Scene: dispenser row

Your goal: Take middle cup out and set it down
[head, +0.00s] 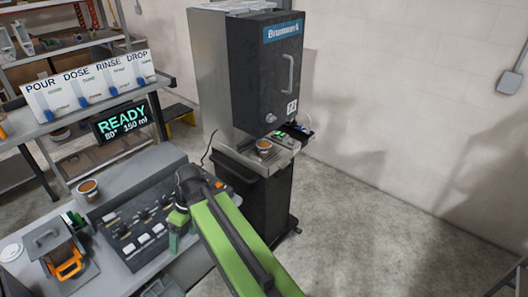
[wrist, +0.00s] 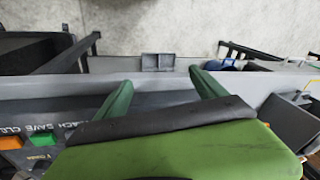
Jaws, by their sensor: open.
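A small brown-and-white cup (head: 264,147) stands on the grey shelf at the front of the tall Brummark dispenser (head: 266,75). A similar cup (head: 88,191) stands on the left counter. I cannot tell from these views which is the middle cup. My gripper (head: 178,222) is over the right end of the button panel, apart from both cups. The wrist view shows its two green fingers spread with nothing between them (wrist: 163,88). No cup is visible in the wrist view.
The button panel (head: 140,232) and an orange-handled device (head: 68,264) are on the left counter. A READY display (head: 123,119) and a sign with POUR, DOSE, RINSE, DROP (head: 88,84) stand behind it. The floor (head: 345,225) right of the dispenser is clear.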

